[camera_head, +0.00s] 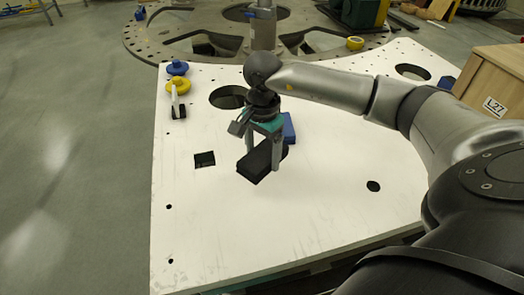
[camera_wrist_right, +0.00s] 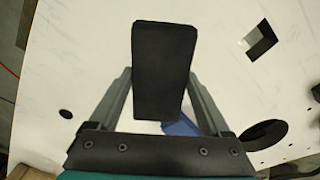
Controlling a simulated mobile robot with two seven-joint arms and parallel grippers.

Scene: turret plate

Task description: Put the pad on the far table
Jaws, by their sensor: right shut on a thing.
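The pad is a black rectangular block (camera_head: 257,163), held between the fingers of my right gripper (camera_head: 263,160) over the white table (camera_head: 300,235). In the right wrist view the pad (camera_wrist_right: 162,70) sits between the two grey fingers of my right gripper (camera_wrist_right: 165,95), sticking out past their tips. The exact gap between the pad and the table surface is hard to tell. My left gripper is not in view. A round, slotted metal plate (camera_head: 150,42) lies beyond the white table; I cannot tell if it is the far table.
A blue object (camera_head: 289,128) is just behind my right gripper. Blue and yellow knobbed pieces (camera_head: 178,85) stand at the table's left edge. The table has several holes, one square (camera_head: 204,159). A wooden box (camera_head: 495,80) is at the right. The table's front left is clear.

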